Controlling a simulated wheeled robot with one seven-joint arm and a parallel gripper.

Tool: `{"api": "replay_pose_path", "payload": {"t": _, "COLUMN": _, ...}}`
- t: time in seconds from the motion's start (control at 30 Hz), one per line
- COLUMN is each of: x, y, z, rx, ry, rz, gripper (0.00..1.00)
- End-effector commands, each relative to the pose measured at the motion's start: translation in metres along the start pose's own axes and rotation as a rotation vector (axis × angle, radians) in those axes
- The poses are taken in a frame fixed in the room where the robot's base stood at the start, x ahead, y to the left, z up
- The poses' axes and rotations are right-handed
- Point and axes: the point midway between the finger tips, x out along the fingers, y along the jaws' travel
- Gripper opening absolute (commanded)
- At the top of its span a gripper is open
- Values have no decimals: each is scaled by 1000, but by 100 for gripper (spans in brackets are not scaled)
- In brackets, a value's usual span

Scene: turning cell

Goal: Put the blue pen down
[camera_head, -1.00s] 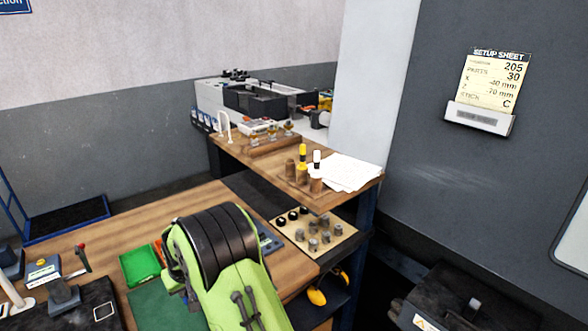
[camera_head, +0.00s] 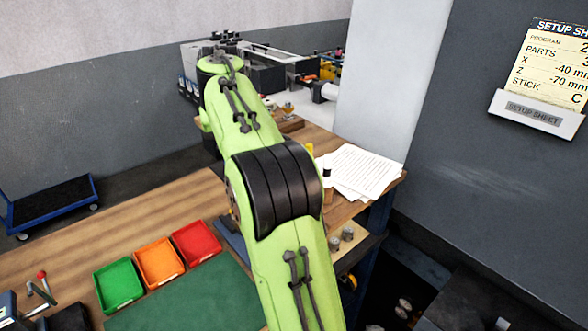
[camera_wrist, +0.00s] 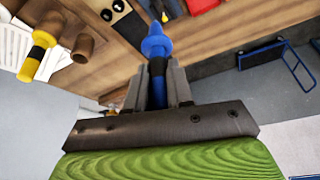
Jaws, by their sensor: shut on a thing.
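My gripper (camera_wrist: 158,88) is shut on the blue pen (camera_wrist: 156,46) in the wrist view. The pen's rounded blue end sticks out beyond the fingers, and a dark band shows between them. It is held over or near the wooden shelf (camera_wrist: 112,68); I cannot tell whether it touches anything. In the head view my arm hides the gripper and the pen. A yellow pen with a black band (camera_wrist: 38,56) stands in a brown holder, with an empty-looking brown cup (camera_wrist: 82,47) beside it.
White papers (camera_head: 358,172) lie at the right end of the raised shelf. Green (camera_head: 118,284), orange (camera_head: 159,262) and red (camera_head: 196,242) trays stand on the lower bench. A grey machine panel (camera_head: 470,160) bounds the right side. A blue cart (camera_head: 52,203) stands at the left.

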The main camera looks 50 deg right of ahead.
Motion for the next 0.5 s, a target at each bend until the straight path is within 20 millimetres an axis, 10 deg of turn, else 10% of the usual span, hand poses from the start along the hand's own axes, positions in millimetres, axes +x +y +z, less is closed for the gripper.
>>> {"api": "replay_pose_path", "payload": {"t": 0.2, "x": 2, "y": 8, "z": -3, "rx": 2, "ry": -1, "rz": 1, "gripper": 0}}
{"api": "replay_pose_path", "payload": {"t": 0.5, "x": 12, "y": 92, "z": -33, "rx": 7, "ry": -2, "rz": 1, "gripper": 0}}
